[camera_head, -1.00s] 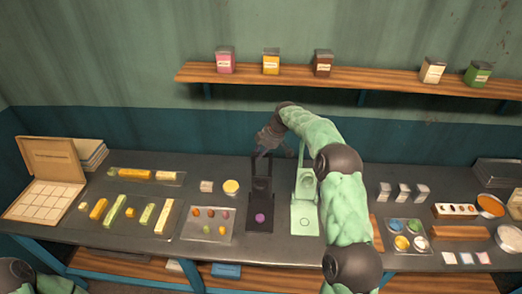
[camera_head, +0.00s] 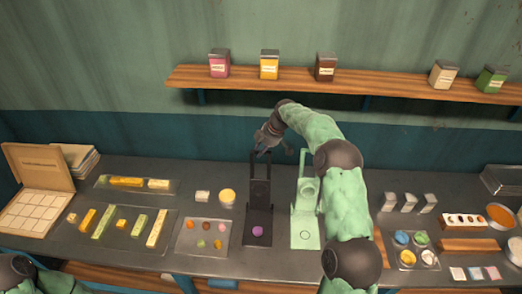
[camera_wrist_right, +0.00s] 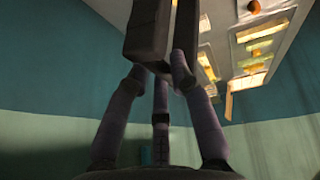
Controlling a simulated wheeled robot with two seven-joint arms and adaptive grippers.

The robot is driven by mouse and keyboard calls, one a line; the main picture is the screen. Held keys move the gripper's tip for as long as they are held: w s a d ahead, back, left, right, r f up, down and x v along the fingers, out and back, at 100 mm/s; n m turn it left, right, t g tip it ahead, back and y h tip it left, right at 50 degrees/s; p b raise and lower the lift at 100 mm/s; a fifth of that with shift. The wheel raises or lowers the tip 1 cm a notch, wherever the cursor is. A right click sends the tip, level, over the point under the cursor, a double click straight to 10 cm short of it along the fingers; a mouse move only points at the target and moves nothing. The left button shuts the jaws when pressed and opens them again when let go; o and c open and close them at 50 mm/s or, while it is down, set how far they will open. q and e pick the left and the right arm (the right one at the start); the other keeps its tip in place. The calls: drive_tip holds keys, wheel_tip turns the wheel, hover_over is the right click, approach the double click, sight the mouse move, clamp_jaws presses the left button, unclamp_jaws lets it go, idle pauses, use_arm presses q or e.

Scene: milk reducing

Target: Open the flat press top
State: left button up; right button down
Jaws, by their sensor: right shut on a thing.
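A dark press (camera_head: 259,212) stands on the table near the middle. Its top (camera_head: 260,190) is raised and stands roughly upright at the back, with an open handle frame at its upper end. A purple lump (camera_head: 257,231) lies on its base. My right gripper (camera_head: 263,150) is at the upper end of this raised top. In the right wrist view, my right fingers (camera_wrist_right: 160,75) are closed at the end of the dark handle frame (camera_wrist_right: 143,35). The exact contact is partly hidden. Only part of my left arm shows at lower left; its gripper is out of view.
A pale green press (camera_head: 304,232), also with its top raised, stands just right of the dark press, beside my right arm. A tray of coloured lumps (camera_head: 188,251) lies to the left. A wooden shelf (camera_head: 385,84) with several jars runs along the wall behind.

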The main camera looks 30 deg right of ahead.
drive_tip(key=shift+f, duration=0.15)
drive_tip(key=c, duration=1.1)
unclamp_jaws()
drive_tip(key=shift+r, duration=0.2)
drive_tip(key=shift+r, duration=0.25)
drive_tip(key=v, duration=1.1)
drive_tip(key=shift+s+d+r, duration=0.1)
drive_tip(key=shift+s, duration=0.05)
